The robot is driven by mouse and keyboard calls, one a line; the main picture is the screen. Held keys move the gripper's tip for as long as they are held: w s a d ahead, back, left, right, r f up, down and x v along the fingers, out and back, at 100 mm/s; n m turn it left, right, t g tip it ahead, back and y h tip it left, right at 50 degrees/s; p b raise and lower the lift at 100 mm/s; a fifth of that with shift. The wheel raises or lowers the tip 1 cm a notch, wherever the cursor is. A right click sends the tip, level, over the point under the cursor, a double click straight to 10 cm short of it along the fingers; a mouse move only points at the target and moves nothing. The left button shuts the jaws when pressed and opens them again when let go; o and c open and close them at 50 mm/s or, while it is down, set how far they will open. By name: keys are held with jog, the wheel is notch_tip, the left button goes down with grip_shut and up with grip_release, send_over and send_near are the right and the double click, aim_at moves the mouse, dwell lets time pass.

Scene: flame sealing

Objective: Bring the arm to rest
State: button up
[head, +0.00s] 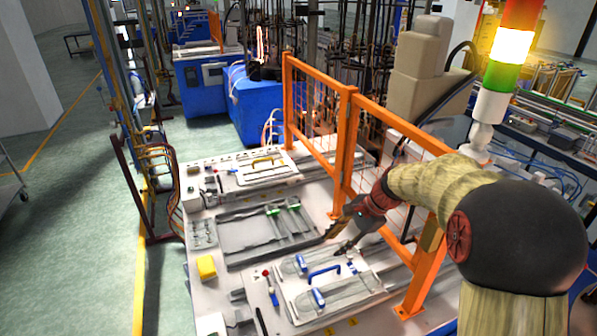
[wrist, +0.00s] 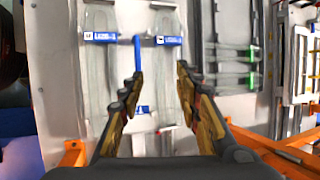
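My gripper (head: 338,235) hangs above the work table in the head view, over the area between a dark tray and a fixture plate with blue handles. In the wrist view my gripper (wrist: 157,84) has its two fingers spread apart, with nothing between them. The fixture plate (wrist: 65,70) with glass-like tubes and a blue handle (wrist: 138,52) lies below the fingers. It also shows in the head view as a pale plate with a blue handle (head: 324,272). My arm reaches in from the right.
The dark tray (head: 235,235) holds tubes with green clips (head: 272,210). A yellow block (head: 206,268) sits at the table's left edge. A lit signal tower (head: 512,45) stands at the upper right. Green floor (head: 80,190) is free at left.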

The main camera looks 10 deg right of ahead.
jog(key=s+a+r+n+t+h+b, duration=0.1)
jog(key=s+n+b, duration=0.4)
jog(key=s, duration=0.9)
jog(key=s+a+r+n+t+h+b, duration=0.1)
jog(key=s+a+n+t+h+b, duration=0.1)
jog(key=s+n, duration=0.8)
jog(key=s+a+h+b, duration=0.1)
jog(key=s+h+b, duration=0.1)
jog(key=s, duration=0.3)
jog(key=shift+b, duration=0.9)
